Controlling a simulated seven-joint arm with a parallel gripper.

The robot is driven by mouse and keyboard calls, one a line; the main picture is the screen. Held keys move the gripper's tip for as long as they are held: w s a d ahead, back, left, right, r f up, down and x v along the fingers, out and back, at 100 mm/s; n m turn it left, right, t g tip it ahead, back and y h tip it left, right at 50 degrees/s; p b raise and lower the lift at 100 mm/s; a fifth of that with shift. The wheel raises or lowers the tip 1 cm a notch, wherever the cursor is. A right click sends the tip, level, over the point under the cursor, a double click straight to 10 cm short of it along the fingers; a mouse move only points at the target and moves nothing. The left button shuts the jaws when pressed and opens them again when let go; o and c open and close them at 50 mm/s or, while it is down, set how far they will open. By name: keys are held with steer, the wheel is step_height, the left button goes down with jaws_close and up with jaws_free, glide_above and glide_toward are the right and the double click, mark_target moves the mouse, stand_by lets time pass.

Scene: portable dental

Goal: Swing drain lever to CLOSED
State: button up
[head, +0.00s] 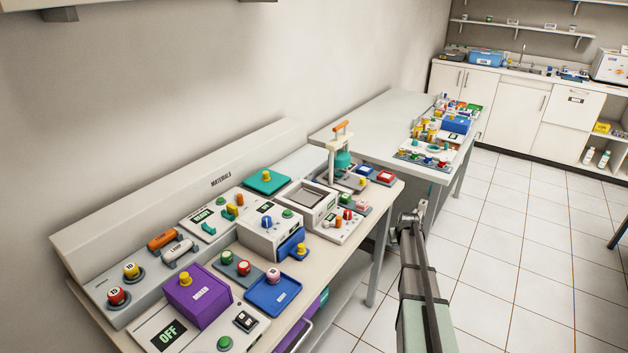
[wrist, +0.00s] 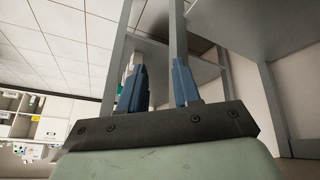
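My gripper (head: 411,217) is low at the right of the near bench, out over the floor. It is beside the bench's far right end and apart from everything on it. In the wrist view my gripper (wrist: 159,70) shows two blue fingers standing apart with nothing between them. I cannot make out a drain lever or a CLOSED mark for certain. A white stand with an orange handle (head: 341,127) and a teal body (head: 343,160) rises at the bench's far end. A small teal lever-like part (head: 208,229) sits by a READY display.
The near bench (head: 352,238) is crowded with a purple box (head: 197,295), a blue tray (head: 272,294) and a white console (head: 270,235). A second table (head: 385,115) stands behind. Tiled floor (head: 500,260) is open at the right. Table legs fill much of the wrist view.

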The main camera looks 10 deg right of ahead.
steer(key=w+d+r+t, duration=0.1)
steer(key=w+d+r, duration=0.1)
steer(key=w+r, duration=0.3)
steer(key=w+d+r+n, duration=0.1)
steer(key=w+d+r, duration=0.1)
steer(key=r, duration=0.5)
steer(key=w+d+r+t, duration=0.1)
steer(key=w+d+r, duration=0.25)
steer(key=r, duration=0.25)
steer(key=w+a+r+n+t, duration=0.1)
steer(key=w+a+r+n, duration=0.15)
steer(key=r, duration=0.75)
steer(key=w+a+r+n+t, duration=0.1)
steer(key=w+a+r, duration=0.25)
steer(key=r, duration=0.75)
steer(key=w+a+r+n, duration=0.15)
steer(key=w+r, duration=0.25)
steer(key=r, duration=0.6)
steer(key=n+g+y, duration=0.2)
steer(key=n+g, duration=0.6)
steer(key=g, duration=0.1)
glide_above(314, 180)
step_height(314, 180, down, 14)
step_height(314, 180, down, 13)
steer(key=shift+f, duration=0.1)
